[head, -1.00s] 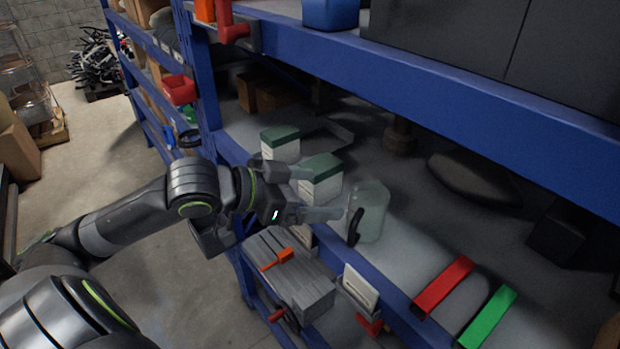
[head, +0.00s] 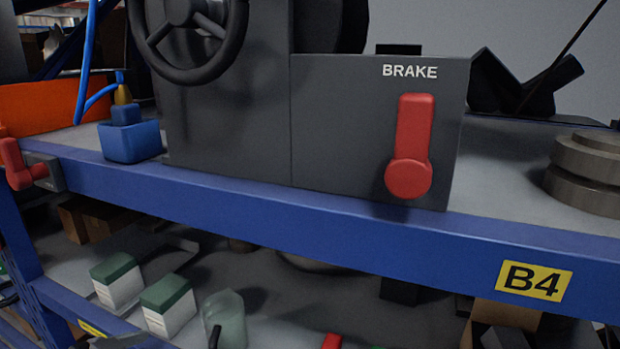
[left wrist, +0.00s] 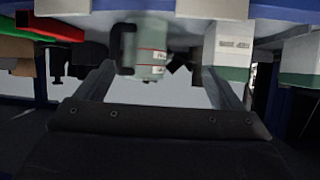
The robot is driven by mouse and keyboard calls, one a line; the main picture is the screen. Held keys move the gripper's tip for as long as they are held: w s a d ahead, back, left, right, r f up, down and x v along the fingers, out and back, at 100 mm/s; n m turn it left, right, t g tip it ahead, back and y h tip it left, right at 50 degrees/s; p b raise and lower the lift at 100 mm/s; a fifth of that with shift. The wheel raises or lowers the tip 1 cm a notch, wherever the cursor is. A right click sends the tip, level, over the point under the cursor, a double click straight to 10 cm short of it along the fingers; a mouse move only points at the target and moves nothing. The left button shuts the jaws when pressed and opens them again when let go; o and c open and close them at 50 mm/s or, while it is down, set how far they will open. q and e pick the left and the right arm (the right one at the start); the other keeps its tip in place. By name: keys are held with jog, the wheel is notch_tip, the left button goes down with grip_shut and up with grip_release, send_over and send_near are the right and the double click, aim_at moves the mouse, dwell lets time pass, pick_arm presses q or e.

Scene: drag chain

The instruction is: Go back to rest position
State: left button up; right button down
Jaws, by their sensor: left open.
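In the left wrist view my left gripper (left wrist: 163,78) is open, with its two fingers spread wide. A grey-green translucent jug (left wrist: 149,55) with a dark handle shows beyond the gap between the fingers, and I see no contact with it. In the head view the jug (head: 226,316) stands on the lower shelf, cut by the bottom edge. The left arm is almost wholly out of the head view; a small grey tip at the bottom edge may be a finger. My right gripper shows in neither view.
White boxes with green lids (head: 167,304) stand beside the jug. A blue beam (head: 300,222) marked B4 crosses above them. On the upper shelf are a dark box with a red brake lever (head: 410,145), a handwheel (head: 195,38) and a blue bin (head: 130,142).

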pick_arm(q)
jog(key=s+a+f+n+g+y, duration=0.2)
jog(key=s+f+n+g+y, duration=0.15)
jog(key=s+f, duration=0.7)
jog(key=s+a+f+n+g+y, duration=0.2)
jog(key=s+f+n+g+y, duration=0.15)
jog(key=s+f, duration=0.7)
notch_tip(320, 180, down, 32)
jog(key=a+g+b, duration=0.2)
jog(key=b, duration=0.3)
jog(key=s+f+b, duration=0.2)
jog(key=s+f, duration=0.5)
jog(key=f, duration=0.3)
jog(key=s+d+f+g+b, duration=0.1)
jog(key=s+f+b, duration=0.2)
jog(key=s+f, duration=0.4)
notch_tip(320, 180, down, 3)
jog(key=shift+d+f+m, duration=0.15)
jog(key=shift+d+m, duration=0.15)
jog(key=shift+m, duration=0.1)
jog(key=shift+s, duration=0.1)
